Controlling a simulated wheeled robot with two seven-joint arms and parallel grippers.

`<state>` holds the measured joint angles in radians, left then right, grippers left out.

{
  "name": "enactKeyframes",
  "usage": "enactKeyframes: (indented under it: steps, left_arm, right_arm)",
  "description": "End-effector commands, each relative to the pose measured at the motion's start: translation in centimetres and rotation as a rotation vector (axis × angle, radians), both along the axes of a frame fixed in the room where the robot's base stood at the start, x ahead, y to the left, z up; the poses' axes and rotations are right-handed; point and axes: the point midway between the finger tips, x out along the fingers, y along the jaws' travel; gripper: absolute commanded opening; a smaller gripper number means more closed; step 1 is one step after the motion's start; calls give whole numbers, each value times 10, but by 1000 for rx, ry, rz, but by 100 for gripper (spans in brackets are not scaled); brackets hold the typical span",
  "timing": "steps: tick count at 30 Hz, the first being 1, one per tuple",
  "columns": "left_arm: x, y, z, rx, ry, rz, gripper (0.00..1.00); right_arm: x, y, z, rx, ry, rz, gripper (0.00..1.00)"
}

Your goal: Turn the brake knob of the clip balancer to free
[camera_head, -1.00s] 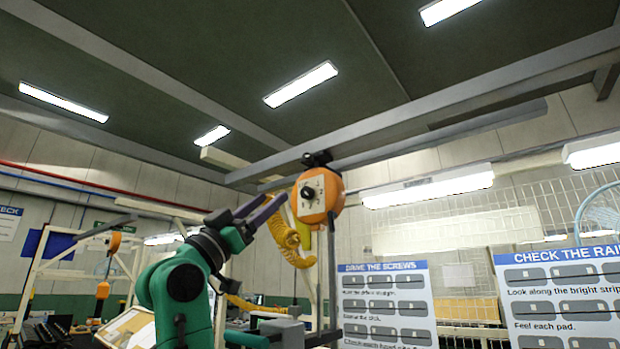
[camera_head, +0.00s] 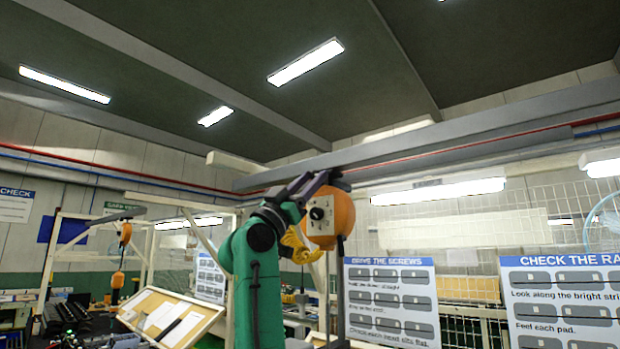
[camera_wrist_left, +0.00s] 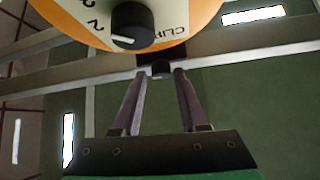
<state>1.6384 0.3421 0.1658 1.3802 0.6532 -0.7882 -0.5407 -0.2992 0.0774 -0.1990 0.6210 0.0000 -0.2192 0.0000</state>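The clip balancer (camera_head: 342,217) is an orange rounded housing hanging under a grey overhead beam. Its black brake knob (camera_head: 317,213) sits on a pale face plate turned toward the left front. In the left wrist view the knob (camera_wrist_left: 132,22) shows a white pointer mark, with a "2" printed to its left; the rest of the lettering is partly cut off. My left gripper (camera_head: 316,181) is raised by the top of the balancer, above the knob. In the wrist view its two fingers (camera_wrist_left: 160,72) are apart with nothing gripped, and the knob lies beyond their tips. My right gripper is out of view.
The grey beam (camera_head: 445,140) runs just above the balancer. A yellow coiled hose (camera_head: 298,246) hangs beside my left arm. Sign boards (camera_head: 390,300) stand below right. A tilted board with papers (camera_head: 170,318) is at lower left.

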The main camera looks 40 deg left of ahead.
Motion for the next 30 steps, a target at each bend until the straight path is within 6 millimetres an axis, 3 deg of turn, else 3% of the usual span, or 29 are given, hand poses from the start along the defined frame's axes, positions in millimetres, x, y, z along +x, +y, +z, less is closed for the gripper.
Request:
enactKeyframes:
  steps: [1, 3, 17, 30]
  left_arm:
    - [0, 0, 0, 0, 1, 0, 18]
    - [0, 0, 0, 0, 1, 0, 0]
    - [2, -1, -3, -65, 7, 1, 0]
    - [3, -8, 0, -397, 0, -6, 0]
  right_arm:
    - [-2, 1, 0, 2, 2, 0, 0]
    - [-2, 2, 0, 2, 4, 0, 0]
    - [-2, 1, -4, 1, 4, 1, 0]
    - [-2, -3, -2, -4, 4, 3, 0]
